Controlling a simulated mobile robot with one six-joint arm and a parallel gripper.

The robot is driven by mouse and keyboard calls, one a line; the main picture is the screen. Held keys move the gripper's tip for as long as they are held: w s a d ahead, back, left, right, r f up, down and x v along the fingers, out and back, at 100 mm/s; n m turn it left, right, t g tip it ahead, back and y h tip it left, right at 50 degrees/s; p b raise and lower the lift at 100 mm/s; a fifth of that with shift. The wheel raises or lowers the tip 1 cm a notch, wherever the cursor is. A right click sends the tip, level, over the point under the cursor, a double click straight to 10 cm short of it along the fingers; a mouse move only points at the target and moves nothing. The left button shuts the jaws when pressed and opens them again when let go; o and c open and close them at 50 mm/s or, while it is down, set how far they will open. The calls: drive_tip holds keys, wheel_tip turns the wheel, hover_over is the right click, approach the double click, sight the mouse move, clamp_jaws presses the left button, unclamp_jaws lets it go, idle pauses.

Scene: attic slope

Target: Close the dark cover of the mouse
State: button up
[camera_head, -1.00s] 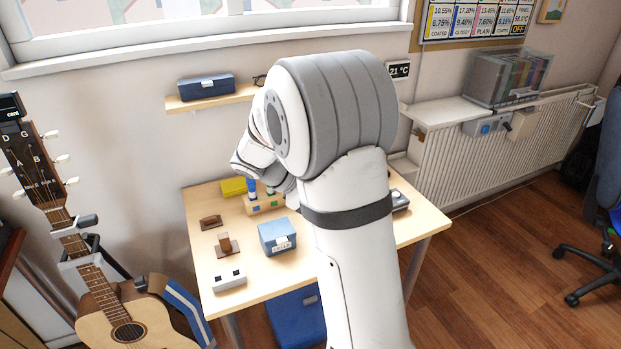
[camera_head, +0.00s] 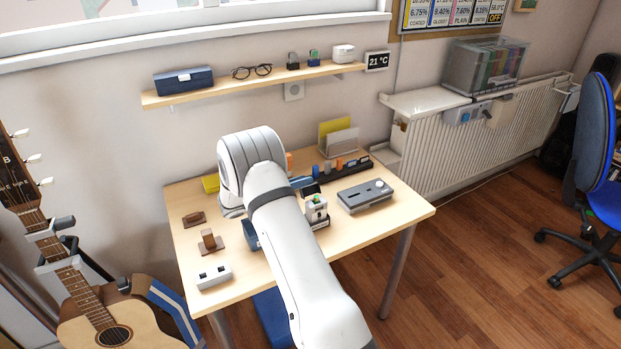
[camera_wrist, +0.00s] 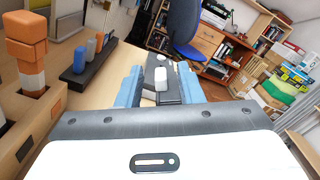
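I cannot pick out a mouse or its dark cover for certain in either view. A grey device (camera_head: 366,196) with a pale knob lies on the right of the table. A small white item (camera_head: 316,208) with a dark base stands left of it, beside my arm. My gripper (camera_wrist: 160,90) shows two blue fingers, apart, low over the table and pointing right in the head view. A small white block (camera_wrist: 160,78) on a dark grey body shows beyond and between the fingertips; I see no grip on it. In the head view my arm hides part of the table middle.
A dark rack (camera_head: 343,169) with small coloured pieces lies at the back of the table; it also shows left in the wrist view (camera_wrist: 85,70). A wooden holder (camera_wrist: 30,120) with orange pieces is close on the left. A grey-white box (camera_head: 213,277) lies front left.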

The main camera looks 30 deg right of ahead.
drive_tip(key=d, duration=0.4)
drive_tip(key=shift+c, duration=0.5)
clamp_jaws()
